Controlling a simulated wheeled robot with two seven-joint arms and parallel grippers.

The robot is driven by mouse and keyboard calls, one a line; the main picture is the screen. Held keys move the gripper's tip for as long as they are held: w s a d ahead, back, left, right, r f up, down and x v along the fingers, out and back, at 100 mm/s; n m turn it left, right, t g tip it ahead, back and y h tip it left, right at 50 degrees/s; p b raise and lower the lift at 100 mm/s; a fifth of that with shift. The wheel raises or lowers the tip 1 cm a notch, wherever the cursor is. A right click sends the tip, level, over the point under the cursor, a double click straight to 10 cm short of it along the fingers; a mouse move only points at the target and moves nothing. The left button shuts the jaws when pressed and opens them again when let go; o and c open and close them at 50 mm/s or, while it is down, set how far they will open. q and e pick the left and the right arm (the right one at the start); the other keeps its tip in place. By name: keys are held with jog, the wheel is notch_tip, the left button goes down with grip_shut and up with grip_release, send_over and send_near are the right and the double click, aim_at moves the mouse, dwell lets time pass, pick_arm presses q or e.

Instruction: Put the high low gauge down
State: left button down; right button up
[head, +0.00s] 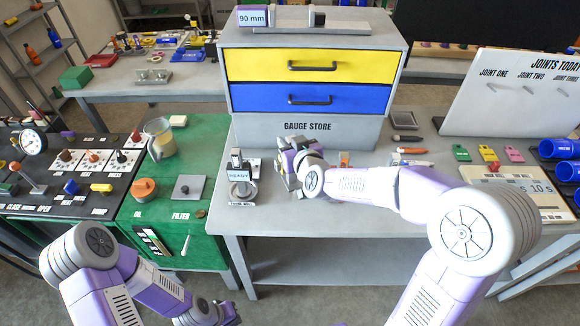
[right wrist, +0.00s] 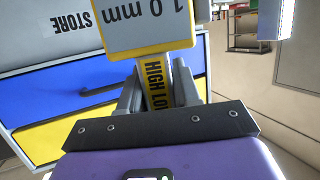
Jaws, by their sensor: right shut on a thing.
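The high low gauge (right wrist: 154,86) shows in the right wrist view, with a yellow strip lettered "HIGH LO" and a block (right wrist: 148,28) marked "1.0 mm" at its far end. My right gripper (right wrist: 158,95) is shut on the yellow strip. In the head view my right gripper (head: 292,165) is at the left part of the grey table (head: 380,215), in front of the gauge store (head: 308,127). The gauge is mostly hidden there. My left gripper (head: 212,315) is low at the bottom edge, and its fingers are not clear.
A stand marked "READY" (head: 239,175) is just left of my right gripper. The store has a yellow drawer (head: 350,66) and a blue drawer (head: 355,98), both shut. Small tools and coloured tags (head: 487,153) lie to the right. The table front has bare room.

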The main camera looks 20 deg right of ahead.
notch_tip(320, 180, down, 5)
jog(key=shift+f+b, duration=0.1)
jog(key=shift+b, duration=0.75)
jog(key=o, duration=1)
jog(key=shift+f, duration=0.1)
